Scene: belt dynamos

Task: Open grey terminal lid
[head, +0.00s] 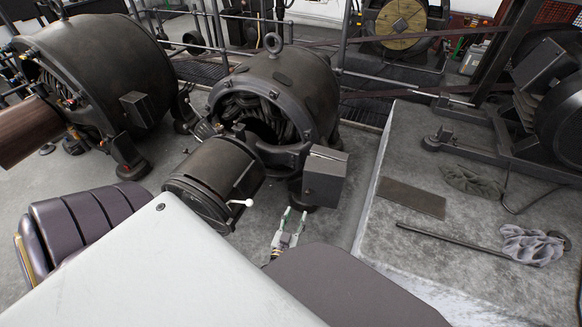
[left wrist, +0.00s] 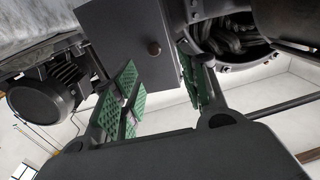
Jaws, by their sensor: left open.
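The grey terminal box (head: 324,178) sits on the lower right side of the middle dynamo (head: 285,90), and its lid looks shut. My left gripper (head: 290,220) is open and empty, below and left of the box in the head view. In the left wrist view its green-padded fingers (left wrist: 165,88) stand apart, on either side of the box's lower part; I cannot tell whether they touch it. My right gripper does not show.
Another dynamo (head: 95,75) is at the left. A concrete plinth (head: 390,235) at the right bears a rod (head: 450,240) and a grey cloth (head: 530,245). Railings run behind.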

